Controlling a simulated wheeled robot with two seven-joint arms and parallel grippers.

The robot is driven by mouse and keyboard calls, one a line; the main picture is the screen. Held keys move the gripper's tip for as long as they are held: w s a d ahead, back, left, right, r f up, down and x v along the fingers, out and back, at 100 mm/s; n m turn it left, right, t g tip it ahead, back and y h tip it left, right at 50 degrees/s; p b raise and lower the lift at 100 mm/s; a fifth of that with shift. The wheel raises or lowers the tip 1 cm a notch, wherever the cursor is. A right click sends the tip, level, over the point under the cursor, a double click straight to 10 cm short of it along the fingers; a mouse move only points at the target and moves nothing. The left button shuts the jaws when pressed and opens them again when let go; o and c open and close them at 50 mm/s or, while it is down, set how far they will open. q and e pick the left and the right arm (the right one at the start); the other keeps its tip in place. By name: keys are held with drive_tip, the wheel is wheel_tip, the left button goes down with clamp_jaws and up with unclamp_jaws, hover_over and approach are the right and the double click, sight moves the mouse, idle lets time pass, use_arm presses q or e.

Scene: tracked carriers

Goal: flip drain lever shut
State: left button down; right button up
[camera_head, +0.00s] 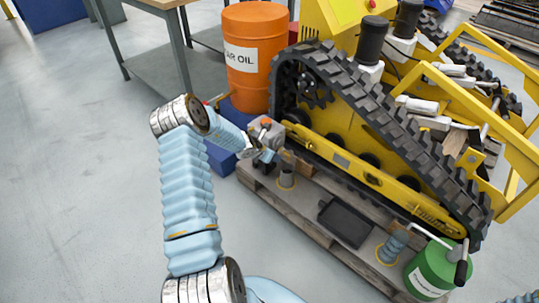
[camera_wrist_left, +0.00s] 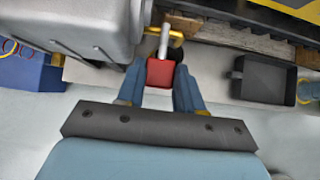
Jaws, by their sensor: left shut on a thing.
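The lever shows in the left wrist view as a red grip (camera_wrist_left: 160,73) on a pale metal stem (camera_wrist_left: 164,40), with a yellow part behind the stem. My left gripper (camera_wrist_left: 159,88) is shut on the red grip, with one blue finger on each side. In the head view my left gripper (camera_head: 266,156) is small, beside a grey housing (camera_head: 265,130) at the near end of the yellow tracked carrier (camera_head: 340,168). The lever cannot be made out clearly there. My right gripper is not in view.
The carrier's black track (camera_head: 385,125) rises over a wooden pallet (camera_head: 300,208). A black tray (camera_head: 345,221) and a green can (camera_head: 430,270) stand on the right. An orange oil drum (camera_head: 254,62) stands behind. A large grey body (camera_wrist_left: 75,28) fills the wrist view's upper left. Floor at left is clear.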

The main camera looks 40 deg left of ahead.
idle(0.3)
use_arm(q)
drive_tip(key=c, duration=0.7)
unclamp_jaws()
drive_tip(key=shift+a, duration=0.15)
